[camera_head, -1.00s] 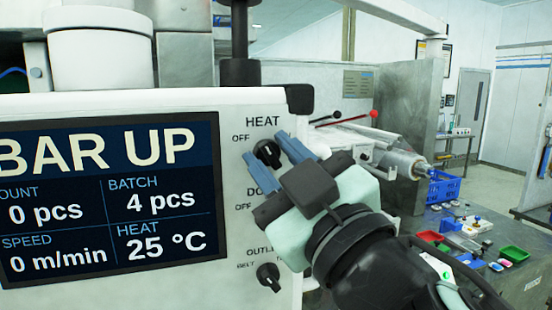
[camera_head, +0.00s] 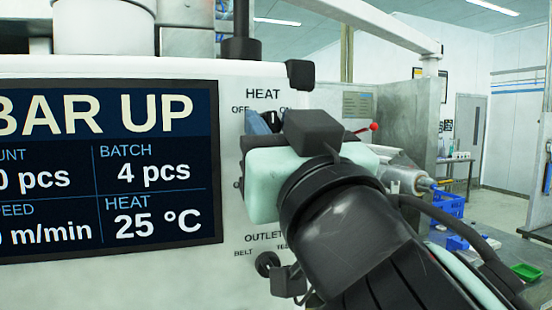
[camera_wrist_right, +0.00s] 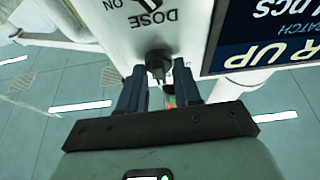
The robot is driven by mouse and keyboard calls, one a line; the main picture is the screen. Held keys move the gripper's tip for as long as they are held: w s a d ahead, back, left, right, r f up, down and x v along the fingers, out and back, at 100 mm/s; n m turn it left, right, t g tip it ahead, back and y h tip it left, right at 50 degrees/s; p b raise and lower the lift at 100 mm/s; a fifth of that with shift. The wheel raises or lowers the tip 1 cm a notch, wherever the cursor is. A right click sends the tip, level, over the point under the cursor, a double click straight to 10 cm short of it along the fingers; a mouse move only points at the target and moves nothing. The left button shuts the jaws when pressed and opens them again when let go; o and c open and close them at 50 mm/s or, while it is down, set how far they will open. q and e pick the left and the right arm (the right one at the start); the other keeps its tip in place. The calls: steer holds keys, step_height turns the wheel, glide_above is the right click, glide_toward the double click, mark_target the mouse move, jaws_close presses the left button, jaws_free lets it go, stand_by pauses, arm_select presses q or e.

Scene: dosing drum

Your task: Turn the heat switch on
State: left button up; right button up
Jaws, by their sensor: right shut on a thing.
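The heat switch is a black knob under the HEAT label on the white panel (camera_head: 236,200). In the right wrist view, which looks upside down, the heat switch (camera_wrist_right: 158,62) sits between the fingertips, with the DOSE lettering beside it. My right gripper (camera_head: 264,122) is shut on the heat switch, its blue fingers reaching the panel below the OFF and ON marks. Its body hides most of the knob in the head view, so its exact angle is unclear. The screen (camera_head: 110,170) reads HEAT 25 °C. My left gripper is not in view.
The outlet knob (camera_head: 267,262) is below, close under my right wrist. The dose switch is hidden behind my gripper. To the right are a workbench with a blue crate (camera_head: 447,206) and a green tray (camera_head: 527,271), and a red-knobbed lever (camera_head: 373,127).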

steer(key=m+h, duration=0.2)
steer(key=m, duration=0.2)
steer(key=shift+a+b, duration=0.1)
steer(key=shift+b, duration=0.2)
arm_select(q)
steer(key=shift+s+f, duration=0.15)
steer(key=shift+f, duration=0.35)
arm_select(e)
steer(key=shift+r+m+h, duration=0.1)
steer(key=shift+m+h, duration=1.3)
steer(key=shift+m, duration=1.4)
steer(key=o, duration=1)
steer(key=shift+o, duration=0.2)
